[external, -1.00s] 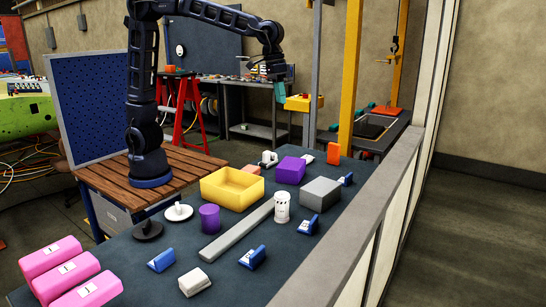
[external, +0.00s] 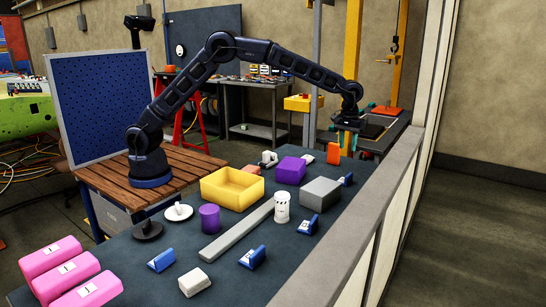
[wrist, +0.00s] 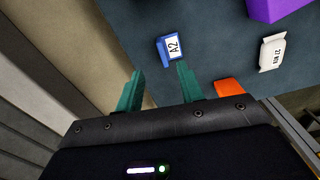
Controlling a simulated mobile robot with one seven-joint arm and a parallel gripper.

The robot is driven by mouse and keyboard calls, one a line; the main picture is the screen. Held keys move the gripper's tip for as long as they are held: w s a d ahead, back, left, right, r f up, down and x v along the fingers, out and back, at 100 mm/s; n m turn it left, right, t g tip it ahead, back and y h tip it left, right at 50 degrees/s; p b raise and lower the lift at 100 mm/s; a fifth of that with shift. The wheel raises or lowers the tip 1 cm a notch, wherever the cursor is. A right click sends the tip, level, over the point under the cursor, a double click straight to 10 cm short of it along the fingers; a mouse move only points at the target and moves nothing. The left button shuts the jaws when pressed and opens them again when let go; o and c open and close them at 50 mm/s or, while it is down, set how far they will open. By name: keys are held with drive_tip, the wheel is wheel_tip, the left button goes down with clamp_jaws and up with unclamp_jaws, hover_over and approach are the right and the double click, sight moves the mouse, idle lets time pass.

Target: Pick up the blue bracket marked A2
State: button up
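The blue bracket marked A2 (wrist: 167,50) lies on the dark table in the wrist view, its white label facing the camera. In the external view it matches the small blue bracket (external: 347,179) at the far right edge of the table. My gripper (wrist: 159,69) is open, with its two teal fingers apart and nothing between them. The bracket is just beyond the fingertips in the wrist view, nearer the right finger. In the external view my gripper (external: 347,136) is above and behind the bracket, not touching it.
An orange block (wrist: 229,89) and a white labelled part (wrist: 272,53) are right of the bracket in the wrist view. A purple block (external: 291,170) and a grey block (external: 320,193) stand near it. A low wall (external: 376,215) runs along the table's right side.

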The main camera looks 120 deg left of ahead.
hover_over(349, 174)
wheel_tip(349, 174, down, 5)
drive_tip(key=shift+n, duration=0.4)
drive_tip(key=f, duration=1)
drive_tip(key=shift+w+d+f, duration=0.1)
drive_tip(key=shift+d+f, duration=0.1)
clamp_jaws()
